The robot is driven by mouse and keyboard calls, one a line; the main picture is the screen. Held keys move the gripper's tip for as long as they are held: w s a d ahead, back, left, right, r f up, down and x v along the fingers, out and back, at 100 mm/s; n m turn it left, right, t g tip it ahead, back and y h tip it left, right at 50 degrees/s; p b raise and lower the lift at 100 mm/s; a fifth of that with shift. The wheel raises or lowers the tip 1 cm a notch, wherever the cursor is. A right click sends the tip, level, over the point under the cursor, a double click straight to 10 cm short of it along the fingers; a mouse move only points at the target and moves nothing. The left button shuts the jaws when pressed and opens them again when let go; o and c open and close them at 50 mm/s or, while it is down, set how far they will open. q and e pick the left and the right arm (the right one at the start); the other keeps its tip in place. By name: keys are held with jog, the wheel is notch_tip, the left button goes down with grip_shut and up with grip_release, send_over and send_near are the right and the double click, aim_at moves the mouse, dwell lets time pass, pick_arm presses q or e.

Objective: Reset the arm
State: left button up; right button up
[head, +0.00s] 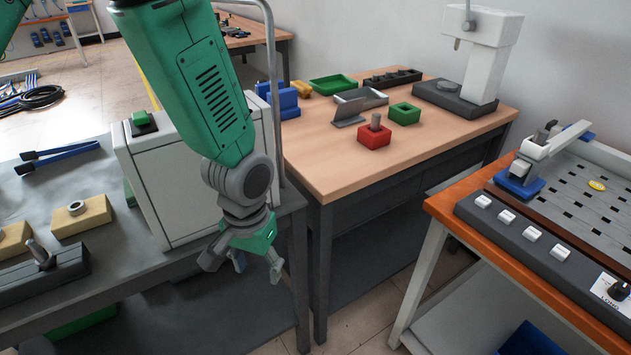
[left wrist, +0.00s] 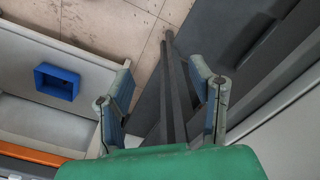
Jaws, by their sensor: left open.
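My left arm comes in from the upper left in the head view, green and grey, bent downward. My left gripper (head: 258,269) hangs open and empty in front of the heater box, beside the near edges of the tables. In the left wrist view my left gripper (left wrist: 164,92) has its two fingers spread apart with nothing between them; table legs and the floor show beyond. My right gripper is not in view. A small green piece of another arm part shows at the top left corner of the head view.
A white box (head: 150,190) stands on the grey table close behind my gripper. A wooden table (head: 310,165) holds a red block (head: 374,134) and green trays. An orange-edged table (head: 470,228) stands at right. A blue bin (left wrist: 57,82) sits low. Floor lies between the tables.

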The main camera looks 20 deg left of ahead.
pick_arm(q)
jog(key=s+a+f, duration=0.2)
jog(key=s+f, duration=0.6)
jog(key=s, duration=0.1)
jog(key=s+a+f, duration=0.3)
jog(key=s+f, duration=0.6)
jog(key=shift+m+t, duration=0.3)
jog(key=shift+w+f, duration=0.1)
jog(key=shift+w, duration=0.1)
